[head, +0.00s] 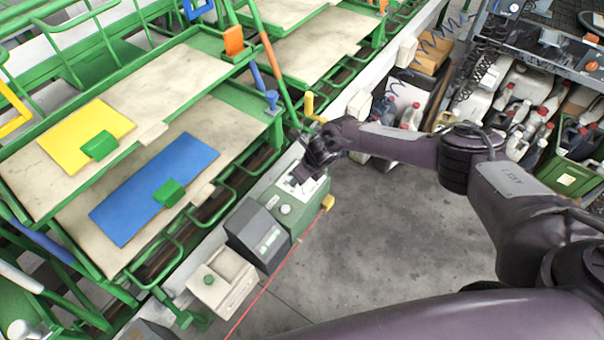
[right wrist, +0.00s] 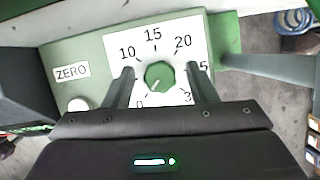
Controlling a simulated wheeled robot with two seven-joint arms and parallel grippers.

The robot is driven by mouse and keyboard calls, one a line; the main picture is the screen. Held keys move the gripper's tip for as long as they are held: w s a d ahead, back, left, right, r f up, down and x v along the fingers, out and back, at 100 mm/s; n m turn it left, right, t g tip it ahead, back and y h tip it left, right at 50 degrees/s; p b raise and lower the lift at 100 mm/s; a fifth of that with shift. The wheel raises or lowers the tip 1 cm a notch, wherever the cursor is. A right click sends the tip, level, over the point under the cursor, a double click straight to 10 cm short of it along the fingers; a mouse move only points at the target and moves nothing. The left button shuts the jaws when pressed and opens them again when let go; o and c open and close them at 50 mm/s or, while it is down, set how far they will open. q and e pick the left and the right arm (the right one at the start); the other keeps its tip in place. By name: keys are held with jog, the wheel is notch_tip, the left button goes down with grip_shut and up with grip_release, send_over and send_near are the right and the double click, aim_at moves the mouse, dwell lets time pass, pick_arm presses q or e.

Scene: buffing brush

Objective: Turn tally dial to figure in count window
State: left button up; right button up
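The tally dial (right wrist: 159,75) is a green knob on a white scale plate with figures from 0 through 10, 15 and 20, others partly covered. A pale mark on its lower-left side points roughly toward 0. My right gripper (right wrist: 162,88) is open, with one finger on each side of the dial and visible gaps between. In the head view my right gripper (head: 304,178) is over the green dial box (head: 287,208) and hides the dial. A dark grey box (head: 262,238) beside it has a small lit window (head: 269,240); its figure is too small to read. My left gripper is out of view.
A ZERO label (right wrist: 72,72) and a pale round button (right wrist: 78,104) are left of the dial. A beige box with a green button (head: 209,279) stands nearer. Green racks with a yellow sheet (head: 85,138) and blue sheet (head: 155,190) fill the left. The grey floor (head: 385,230) is open.

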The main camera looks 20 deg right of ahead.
jog(key=c, duration=0.9)
jog(key=shift+m, duration=0.3)
jog(key=m+h, duration=0.2)
jog(key=m, duration=0.2)
jog(key=shift+a+m+b, duration=0.15)
jog(key=shift+m+b, duration=0.15)
jog(key=shift+b, duration=0.05)
jog(key=m+h, duration=0.1)
jog(key=m, duration=0.2)
jog(key=shift+m, duration=0.3)
jog(key=m+h, duration=0.2)
jog(key=m, duration=0.2)
jog(key=shift+a+m+b, duration=0.1)
jog(key=shift+m+b, duration=0.2)
jog(key=shift+b, duration=0.05)
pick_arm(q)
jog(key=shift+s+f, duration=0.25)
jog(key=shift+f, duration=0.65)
pick_arm(e)
jog(key=shift+w+m+g+h, duration=0.1)
jog(key=shift+m+g+h, duration=0.25)
jog(key=shift+m, duration=0.75)
jog(key=shift+m+g+h, duration=0.15)
jog(key=shift+m+g, duration=0.3)
jog(key=shift+m, duration=0.65)
